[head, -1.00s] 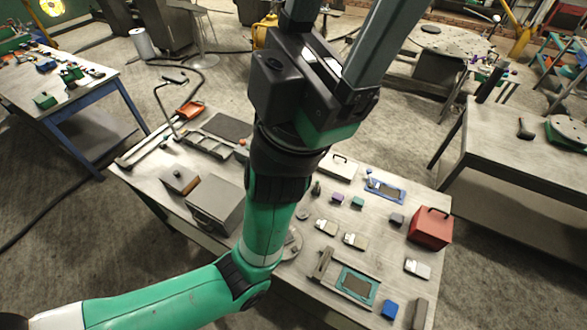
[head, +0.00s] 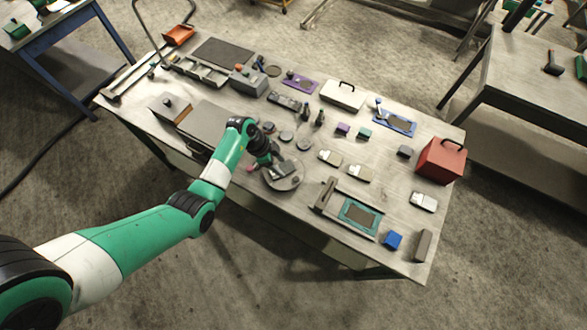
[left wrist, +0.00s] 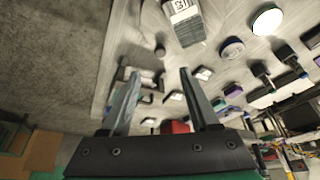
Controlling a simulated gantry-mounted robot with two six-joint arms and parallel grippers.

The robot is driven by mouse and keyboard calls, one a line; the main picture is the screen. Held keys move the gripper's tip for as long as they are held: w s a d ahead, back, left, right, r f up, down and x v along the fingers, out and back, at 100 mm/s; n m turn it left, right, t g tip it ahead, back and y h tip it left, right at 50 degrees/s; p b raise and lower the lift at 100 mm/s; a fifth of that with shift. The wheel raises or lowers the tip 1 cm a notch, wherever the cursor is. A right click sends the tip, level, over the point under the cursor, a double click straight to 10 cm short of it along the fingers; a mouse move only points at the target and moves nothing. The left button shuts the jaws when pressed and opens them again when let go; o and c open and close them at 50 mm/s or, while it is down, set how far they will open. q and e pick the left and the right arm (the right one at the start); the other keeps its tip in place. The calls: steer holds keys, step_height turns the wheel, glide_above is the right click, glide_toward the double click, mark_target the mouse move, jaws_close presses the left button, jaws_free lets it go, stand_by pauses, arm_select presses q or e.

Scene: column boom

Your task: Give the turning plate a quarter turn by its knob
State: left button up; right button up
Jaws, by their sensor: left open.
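The turning plate (head: 287,183) is a round grey disc lying on the table near its front edge in the head view. My left gripper (head: 280,169) is over the plate and covers its upper left part. The knob cannot be made out behind the gripper. In the left wrist view my left gripper (left wrist: 160,74) is open, with its two fingers apart and nothing seen held between them. I cannot tell whether the fingers touch the plate. My right gripper is in neither view.
A grey box (head: 205,128) stands left of the plate. Small grey discs (head: 287,136) lie behind it and white labelled blocks (head: 358,173) to its right. A fixture with a teal-framed panel (head: 345,222) and a red box (head: 440,160) are further right. The table's front edge is close.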

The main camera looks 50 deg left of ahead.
mark_target(296, 179)
arm_select(q)
steer(key=b+x, duration=0.5)
steer(key=x, duration=0.5)
steer(key=shift+w+d+f+b, duration=0.1)
steer(key=shift+w+b, duration=0.05)
steer(key=shift+b, duration=0.25)
steer(key=shift+w+d+f+b, duration=0.2)
steer(key=shift+w+f+b, duration=0.15)
steer(key=shift+f, duration=0.15)
steer(key=shift+s, duration=0.1)
jaws_close()
